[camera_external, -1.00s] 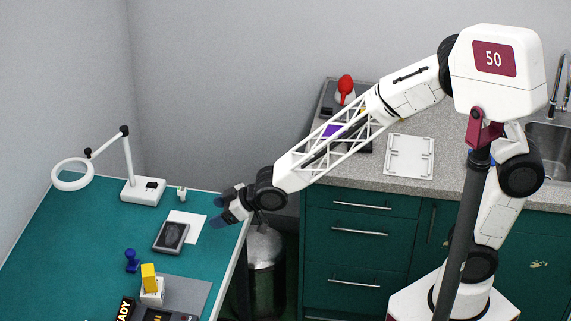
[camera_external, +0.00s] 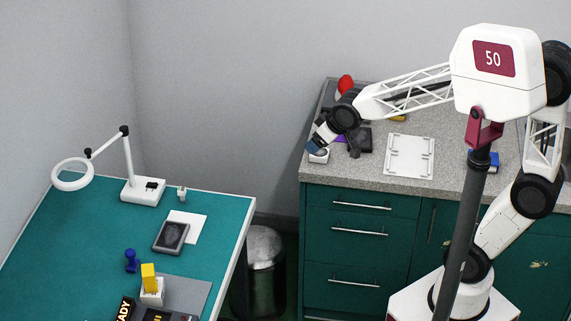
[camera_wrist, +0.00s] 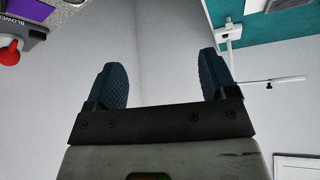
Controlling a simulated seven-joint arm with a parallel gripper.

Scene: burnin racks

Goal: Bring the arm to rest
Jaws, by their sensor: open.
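My gripper (camera_external: 314,144) is at the left end of the grey counter in the external view, in front of the red-topped item, pointing down and left. In the wrist view my gripper (camera_wrist: 165,78) shows two dark blue fingers set wide apart with nothing between them.
The grey counter (camera_external: 436,171) holds a red-topped item (camera_external: 345,84) and a white tray (camera_external: 409,156). The green table (camera_external: 70,225) bears a magnifier lamp (camera_external: 143,189), a dark pad (camera_external: 171,236), a blue stamp (camera_external: 131,261) and a yellow block (camera_external: 149,277). A bin (camera_external: 264,249) stands between.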

